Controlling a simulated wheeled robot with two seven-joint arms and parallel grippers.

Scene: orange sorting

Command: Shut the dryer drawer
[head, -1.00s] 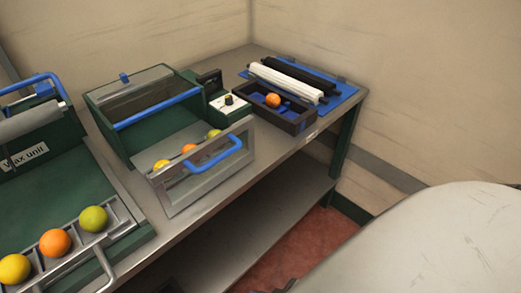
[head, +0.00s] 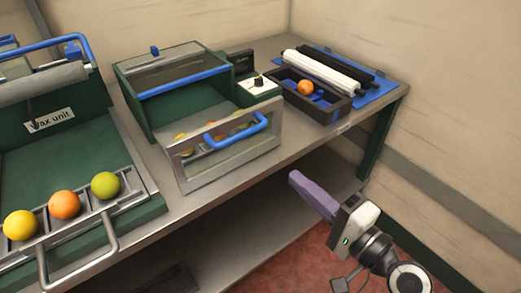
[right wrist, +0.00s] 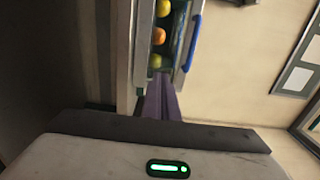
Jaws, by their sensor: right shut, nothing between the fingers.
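The dryer (head: 180,90) is a green box with a glass top and a blue bar. Its drawer (head: 228,152) is pulled out toward me, with a clear front in a grey frame and a blue handle (head: 238,132). Several fruits, yellow, orange and green, lie in it. The drawer also shows in the right wrist view (right wrist: 143,45), with its blue handle (right wrist: 194,42). My right gripper (head: 297,180), with purple fingers, is shut and empty. It is in front of the table, right of and below the drawer front, apart from it. My left gripper is out of view.
The wax unit (head: 50,125) with a rack of fruits stands at the left. A dark tray (head: 335,112) with an orange (head: 306,88) and a blue mat (head: 385,92) with rollers are at the right. A lower shelf (head: 240,230) lies under the table edge.

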